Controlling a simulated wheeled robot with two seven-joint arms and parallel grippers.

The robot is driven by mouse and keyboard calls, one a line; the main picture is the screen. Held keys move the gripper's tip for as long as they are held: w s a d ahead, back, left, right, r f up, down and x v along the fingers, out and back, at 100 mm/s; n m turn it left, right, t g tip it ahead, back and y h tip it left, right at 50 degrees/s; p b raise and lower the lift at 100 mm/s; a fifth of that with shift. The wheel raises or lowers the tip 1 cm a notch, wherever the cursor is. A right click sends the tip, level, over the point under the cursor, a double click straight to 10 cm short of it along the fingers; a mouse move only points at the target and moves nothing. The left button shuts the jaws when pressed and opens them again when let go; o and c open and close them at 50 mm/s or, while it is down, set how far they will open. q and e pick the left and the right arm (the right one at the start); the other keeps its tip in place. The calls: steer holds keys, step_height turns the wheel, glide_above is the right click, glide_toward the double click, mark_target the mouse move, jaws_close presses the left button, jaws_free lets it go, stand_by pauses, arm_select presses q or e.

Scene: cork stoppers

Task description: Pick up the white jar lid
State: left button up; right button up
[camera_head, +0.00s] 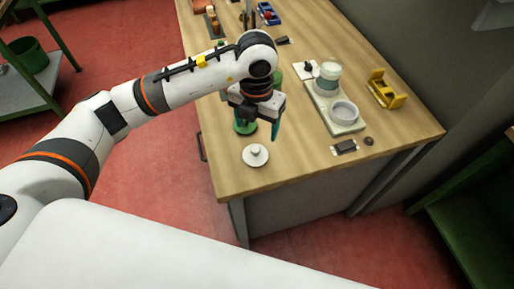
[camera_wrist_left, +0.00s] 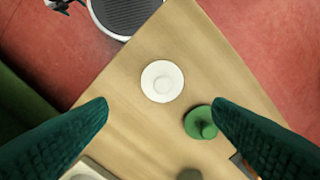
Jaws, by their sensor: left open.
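The white jar lid (camera_head: 255,155) lies flat on the wooden table near its front-left edge, with a small round knob on top. In the left wrist view the lid (camera_wrist_left: 162,82) sits above the middle of the picture, beyond and between the two fingertips. My left gripper (camera_head: 258,117) is open and empty, held above the table and a little behind the lid. Its green fingers (camera_wrist_left: 160,108) are spread wide in the left wrist view and touch nothing that I can see. My right gripper is not in view.
A green lid (camera_wrist_left: 201,122) lies close to the white one, near one fingertip. To the right stand a pale tray (camera_head: 342,126) with jars, a yellow holder (camera_head: 386,90) and a small dark block (camera_head: 344,147). The table around the white lid's front is clear.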

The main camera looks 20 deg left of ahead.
mark_target(255, 149)
arm_select(q)
step_height(255, 149, down, 6)
steer(key=shift+s+f+p, duration=0.1)
steer(key=shift+s+p, duration=0.05)
steer(key=shift+p, duration=0.7)
steer(key=shift+f+p, duration=0.35)
steer(key=shift+f, duration=0.2)
steer(key=f, duration=0.1)
steer(key=f+p, duration=0.1)
steer(key=f, duration=0.1)
steer(key=shift+a+f, duration=0.2)
steer(key=shift+f, duration=0.5)
steer(key=c, duration=0.7)
